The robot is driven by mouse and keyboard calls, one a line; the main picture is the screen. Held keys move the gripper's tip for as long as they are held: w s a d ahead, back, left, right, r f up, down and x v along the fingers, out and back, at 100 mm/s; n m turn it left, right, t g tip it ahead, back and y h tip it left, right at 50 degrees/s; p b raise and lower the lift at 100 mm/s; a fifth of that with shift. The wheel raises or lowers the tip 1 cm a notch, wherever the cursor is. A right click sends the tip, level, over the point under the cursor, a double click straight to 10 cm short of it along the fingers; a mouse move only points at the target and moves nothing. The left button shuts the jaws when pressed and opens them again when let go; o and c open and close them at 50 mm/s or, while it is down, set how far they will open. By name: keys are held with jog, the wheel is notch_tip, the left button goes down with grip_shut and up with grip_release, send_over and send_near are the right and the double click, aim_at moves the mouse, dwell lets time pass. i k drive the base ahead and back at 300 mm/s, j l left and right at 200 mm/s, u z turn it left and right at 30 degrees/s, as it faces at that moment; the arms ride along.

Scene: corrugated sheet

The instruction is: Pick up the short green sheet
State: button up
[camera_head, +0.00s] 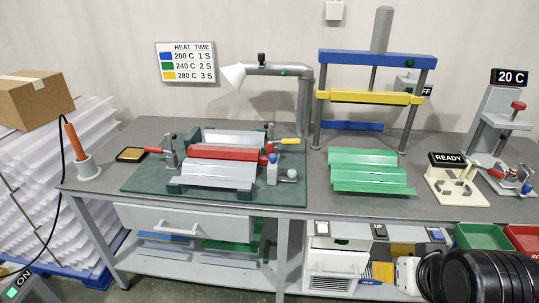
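A green corrugated sheet (370,172) lies on the grey workbench, in front of the press and right of the middle. Its ridges run left to right. It looks like one piece or overlapping pieces; I cannot tell which. More flat green material (228,247) shows on the shelf below the bench, partly hidden by the drawer and bench leg. I cannot tell from this view which green piece is the short one. My gripper's fingers do not show; only a dark rounded part, apparently of my arm, fills the lower right corner.
A press (370,97) with blue and yellow bars stands behind the sheet. A fixture (220,152) with grey sheets and a red bar is on the left. A cream READY stand (456,190) is close on the right. Bare bench (330,200) lies left of the sheet.

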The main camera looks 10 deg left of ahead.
aim_at(353, 170)
jog(key=i+l, duration=0.15)
jog(key=i, duration=0.35)
jog(key=i+l, duration=0.2)
jog(key=i, duration=0.25)
jog(key=i+l, duration=0.15)
jog(key=i, duration=0.35)
